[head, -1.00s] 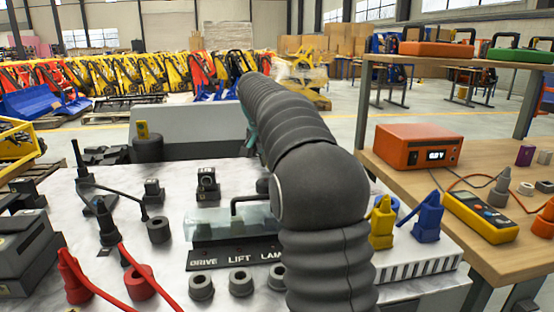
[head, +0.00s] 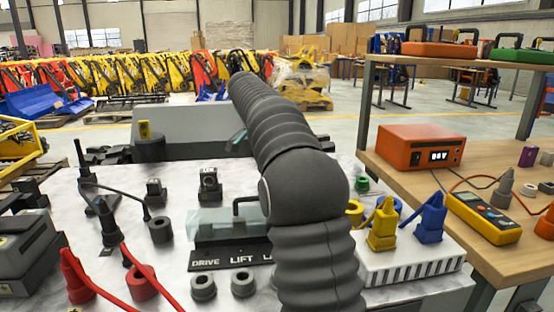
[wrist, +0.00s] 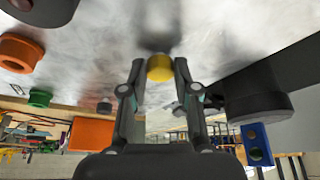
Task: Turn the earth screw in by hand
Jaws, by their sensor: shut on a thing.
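In the wrist view a round yellow piece (wrist: 160,68), which looks like the earth screw's head, sits between my fingertips. My gripper (wrist: 159,73) is shut on it, with one finger on each side. A pale marbled surface lies behind it; how deep the screw sits cannot be seen. In the head view my dark ribbed arm hides the screw and most of my gripper. Only a small teal part of my gripper (head: 238,139) shows beside a grey block (head: 190,130).
The marbled bench (head: 110,195) holds a DRIVE/LIFT label strip (head: 220,255), red plugs (head: 75,278), a yellow plug (head: 382,228) and a blue plug (head: 430,220). A wooden table (head: 520,255) at right carries an orange meter box (head: 407,148) and a yellow multimeter (head: 482,215).

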